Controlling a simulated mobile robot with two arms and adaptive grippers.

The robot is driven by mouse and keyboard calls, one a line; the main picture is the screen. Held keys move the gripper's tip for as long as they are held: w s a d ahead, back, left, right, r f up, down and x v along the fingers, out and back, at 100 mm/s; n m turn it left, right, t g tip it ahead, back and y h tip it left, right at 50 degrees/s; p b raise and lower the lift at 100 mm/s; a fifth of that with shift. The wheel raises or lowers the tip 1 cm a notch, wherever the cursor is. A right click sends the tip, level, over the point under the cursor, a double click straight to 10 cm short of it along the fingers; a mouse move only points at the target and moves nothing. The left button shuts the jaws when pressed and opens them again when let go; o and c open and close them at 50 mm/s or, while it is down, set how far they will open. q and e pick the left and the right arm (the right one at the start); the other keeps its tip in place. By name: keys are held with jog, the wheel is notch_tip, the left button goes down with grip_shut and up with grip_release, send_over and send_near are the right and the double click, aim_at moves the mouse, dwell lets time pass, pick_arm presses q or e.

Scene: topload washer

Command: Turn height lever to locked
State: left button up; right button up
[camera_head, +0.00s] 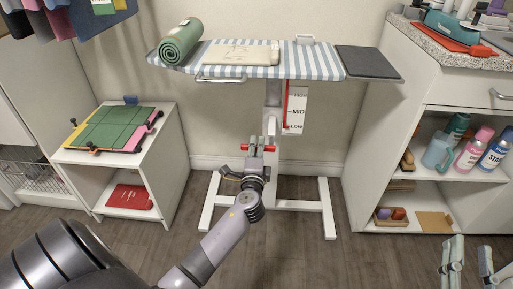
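The ironing board (318,62) has a blue-and-white striped cover and stands on a white column with a wide foot. A red bar (244,147), which looks like the height lever, sticks out on both sides of my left gripper at the column. My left gripper (259,143) is at this bar, with its fingers pointing up and close together. They overlap the bar's middle and hide it; I cannot tell whether they grip it. A label (296,112) with MID and other height marks and a red strip is on the column's right. My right gripper (470,258) is open and empty at lower right.
A rolled green towel (180,43), a folded beige cloth (240,53) and a dark pad (367,62) lie on the board. A white shelf (166,160) stands left, and a cabinet (390,125) with bottles stands right. The floor between is clear.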

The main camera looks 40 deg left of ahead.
pick_arm(q)
jog(key=shift+o, duration=1.2)
jog(key=shift+s, duration=0.15)
jog(key=v, duration=1.1)
jog(key=shift+s+d, duration=0.3)
